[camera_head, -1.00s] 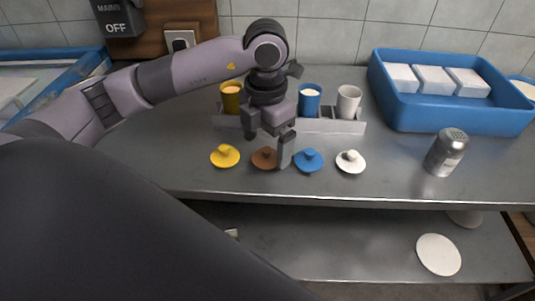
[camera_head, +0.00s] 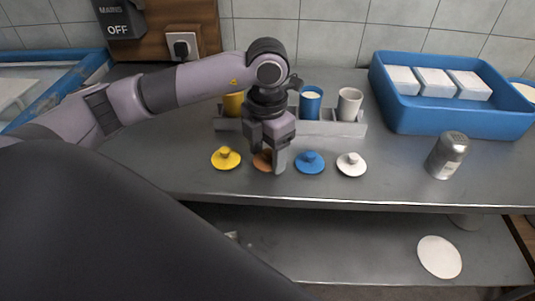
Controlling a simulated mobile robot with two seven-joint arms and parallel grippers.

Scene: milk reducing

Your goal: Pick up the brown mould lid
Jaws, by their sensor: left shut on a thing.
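The brown mould lid (camera_head: 262,162) lies on the metal counter between the yellow lid (camera_head: 226,158) and the blue lid (camera_head: 309,162). My left gripper (camera_head: 269,160) points down over the brown lid and is shut on it; its fingers hide the knob and much of the lid. The lid appears to be still at counter level. The white lid (camera_head: 351,164) lies farther right. My right gripper is not in view.
Behind the lids, a grey rack (camera_head: 329,127) holds a yellow mould (camera_head: 233,104), a blue mould (camera_head: 310,103) and a white mould (camera_head: 349,104). A shaker (camera_head: 446,155) and a blue crate (camera_head: 447,113) with white blocks stand right. The counter's front edge is close.

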